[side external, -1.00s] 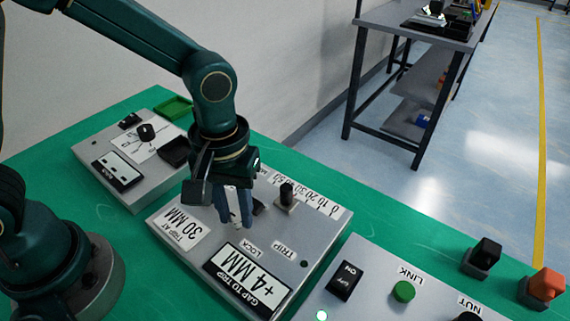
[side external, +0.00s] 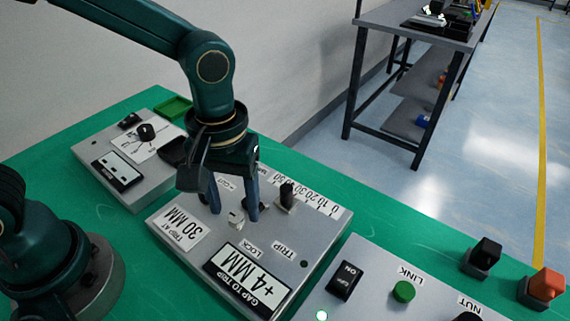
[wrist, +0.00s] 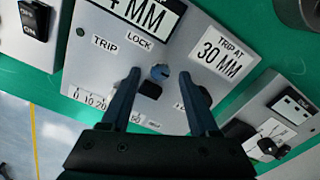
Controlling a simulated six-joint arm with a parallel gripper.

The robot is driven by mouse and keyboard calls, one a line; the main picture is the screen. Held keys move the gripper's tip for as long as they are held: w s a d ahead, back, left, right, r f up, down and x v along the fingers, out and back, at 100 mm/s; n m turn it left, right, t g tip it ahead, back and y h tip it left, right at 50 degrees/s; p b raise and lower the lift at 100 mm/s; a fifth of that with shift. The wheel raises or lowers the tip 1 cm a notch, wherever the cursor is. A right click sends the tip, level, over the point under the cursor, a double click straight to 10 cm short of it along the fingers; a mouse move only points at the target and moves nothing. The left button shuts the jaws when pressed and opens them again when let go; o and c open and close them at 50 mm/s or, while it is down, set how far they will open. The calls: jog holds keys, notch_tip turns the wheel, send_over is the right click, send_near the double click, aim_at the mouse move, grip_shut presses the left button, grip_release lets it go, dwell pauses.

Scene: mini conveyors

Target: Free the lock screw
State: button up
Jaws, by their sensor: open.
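The lock screw appears to be the small pale knob (side external: 236,218) on the grey panel (side external: 205,262), up from the LOCK label. In the wrist view it looks like a round blue-grey knob (wrist: 160,72) with a slot mark. My gripper (side external: 233,214) is open and pointing down over the panel. Its two fingers stand apart on either side of the knob, and nothing is held. In the wrist view my gripper (wrist: 160,74) has the knob between its fingertips, with a gap on each side. I cannot tell the exact fingertip height.
A black upright knob (side external: 287,194) stands by the number scale, close to my right finger. The panel carries a "+4 MM" display (side external: 247,277) and a "30 MM" plate (side external: 181,228). Other control boxes stand left (side external: 137,192) and right (side external: 372,273) on the green table.

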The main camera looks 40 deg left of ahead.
aim_at(236, 214)
jog(key=shift+r, duration=1.6)
jog(key=shift+w+a+r, duration=0.15)
jog(key=shift+w+r, duration=0.05)
jog(key=shift+r, duration=0.05)
jog(key=s+a+r+m+t, duration=0.4)
jog(key=s+a, duration=0.3)
jog(key=a, duration=0.2)
jog(key=shift+r+m+t, duration=0.4)
jog(key=shift+r+t, duration=0.4)
jog(key=shift+r, duration=0.1)
